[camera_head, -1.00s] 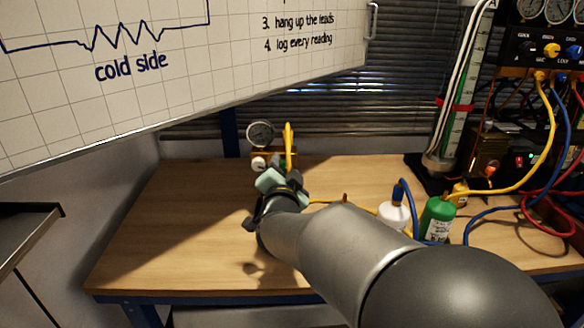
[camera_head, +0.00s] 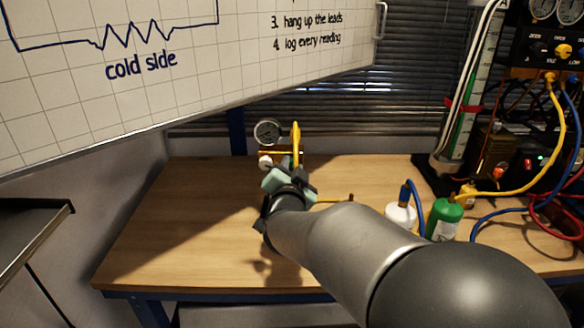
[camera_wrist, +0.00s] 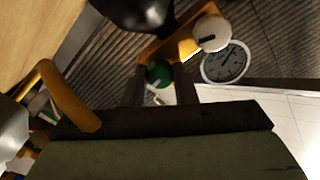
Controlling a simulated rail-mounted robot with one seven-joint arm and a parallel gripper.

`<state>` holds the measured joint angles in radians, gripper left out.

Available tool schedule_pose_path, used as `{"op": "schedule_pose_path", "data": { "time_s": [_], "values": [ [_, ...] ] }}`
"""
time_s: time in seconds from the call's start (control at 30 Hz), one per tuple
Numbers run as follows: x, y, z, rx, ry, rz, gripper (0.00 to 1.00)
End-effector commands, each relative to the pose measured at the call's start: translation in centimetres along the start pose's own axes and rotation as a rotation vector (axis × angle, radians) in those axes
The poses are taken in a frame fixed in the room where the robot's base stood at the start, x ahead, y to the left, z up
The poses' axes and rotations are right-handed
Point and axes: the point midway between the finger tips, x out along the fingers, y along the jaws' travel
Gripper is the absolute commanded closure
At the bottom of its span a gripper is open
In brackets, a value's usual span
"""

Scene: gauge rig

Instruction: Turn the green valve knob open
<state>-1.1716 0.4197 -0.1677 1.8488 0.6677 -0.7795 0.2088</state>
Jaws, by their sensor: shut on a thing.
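The green valve knob (camera_wrist: 158,75) shows in the wrist view between the two fingers of my gripper (camera_wrist: 160,90), which is shut on it. It sits on a brass-coloured manifold (camera_wrist: 178,42) that also bears a white knob (camera_wrist: 211,33) with a dark mark and a round dial gauge (camera_wrist: 225,62). In the head view my gripper (camera_head: 282,171) reaches the manifold at the back of the bench, and it and my arm largely hide the green knob. The gauge (camera_head: 268,132) and white knob (camera_head: 265,162) show just left of it.
A yellow hose (camera_head: 296,145) stands up close beside my gripper and also shows in the wrist view (camera_wrist: 68,95). The bench (camera_head: 165,235) is clear on the left.

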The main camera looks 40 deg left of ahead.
Motion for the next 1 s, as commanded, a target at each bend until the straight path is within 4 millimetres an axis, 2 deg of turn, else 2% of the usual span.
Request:
{"op": "schedule_pose_path", "data": {
  "time_s": [1.0],
  "values": [
    [-0.02,-0.08,-0.10,-0.948,-0.003,0.000,0.98]
  ]
}}
